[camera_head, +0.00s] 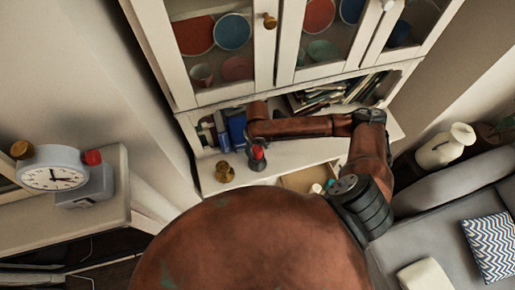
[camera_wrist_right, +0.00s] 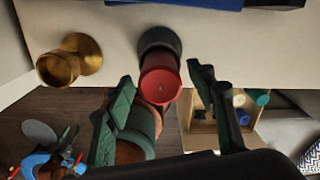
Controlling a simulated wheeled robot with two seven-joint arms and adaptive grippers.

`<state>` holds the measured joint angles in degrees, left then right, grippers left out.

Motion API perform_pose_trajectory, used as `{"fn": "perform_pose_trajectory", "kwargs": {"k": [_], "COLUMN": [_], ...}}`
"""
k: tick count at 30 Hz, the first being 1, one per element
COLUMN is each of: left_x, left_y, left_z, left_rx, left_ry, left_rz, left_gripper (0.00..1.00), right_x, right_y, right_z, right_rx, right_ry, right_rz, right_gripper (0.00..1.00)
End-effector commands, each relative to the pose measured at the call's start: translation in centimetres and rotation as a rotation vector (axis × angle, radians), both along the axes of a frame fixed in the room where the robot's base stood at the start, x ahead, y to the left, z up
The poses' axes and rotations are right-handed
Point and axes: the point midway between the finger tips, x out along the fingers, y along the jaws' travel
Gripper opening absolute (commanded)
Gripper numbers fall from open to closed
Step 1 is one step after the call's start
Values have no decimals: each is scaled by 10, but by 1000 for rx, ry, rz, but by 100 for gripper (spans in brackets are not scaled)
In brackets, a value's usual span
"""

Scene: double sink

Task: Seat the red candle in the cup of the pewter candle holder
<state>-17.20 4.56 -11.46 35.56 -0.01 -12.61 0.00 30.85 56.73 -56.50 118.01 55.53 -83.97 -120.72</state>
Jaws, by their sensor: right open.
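The red candle (camera_head: 257,152) stands upright at the dark grey holder (camera_head: 257,164), which I take for the pewter candle holder, on the cabinet ledge. In the right wrist view the candle (camera_wrist_right: 160,84) points at the camera, with the holder (camera_wrist_right: 158,39) directly behind it. How deep the candle sits in the cup is hidden. My right gripper (camera_wrist_right: 161,76) is open, with one green finger on each side of the candle and visible gaps between. In the head view my right gripper (camera_head: 257,146) is small and just above the candle. My left gripper is not in view.
A brass candlestick (camera_head: 224,173) stands left of the candle on the ledge (camera_head: 300,154). Blue books (camera_head: 236,129) stand behind. An open drawer (camera_head: 300,180) with small items lies in front to the right. A cabinet with glass doors rises above.

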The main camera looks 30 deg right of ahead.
Motion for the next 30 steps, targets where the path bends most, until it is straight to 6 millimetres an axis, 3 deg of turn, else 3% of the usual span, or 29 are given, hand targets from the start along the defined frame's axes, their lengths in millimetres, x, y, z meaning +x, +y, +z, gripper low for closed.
{"fn": "perform_pose_trajectory", "kwargs": {"k": [5, 12, 18, 30], "left_x": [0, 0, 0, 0], "left_y": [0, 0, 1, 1], "left_z": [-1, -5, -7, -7], "left_rx": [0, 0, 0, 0], "left_ry": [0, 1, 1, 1], "left_rz": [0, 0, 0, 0], "left_gripper": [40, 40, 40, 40], "right_x": [1, 1, 1, 0], "right_y": [-1, 0, 0, 0], "right_z": [11, 52, 74, 78], "right_rx": [-1, 0, 0, 1], "right_ry": [-2, -4, -2, 0], "right_rz": [-1, 0, 0, -1], "right_gripper": [51, 51, 51, 51]}}
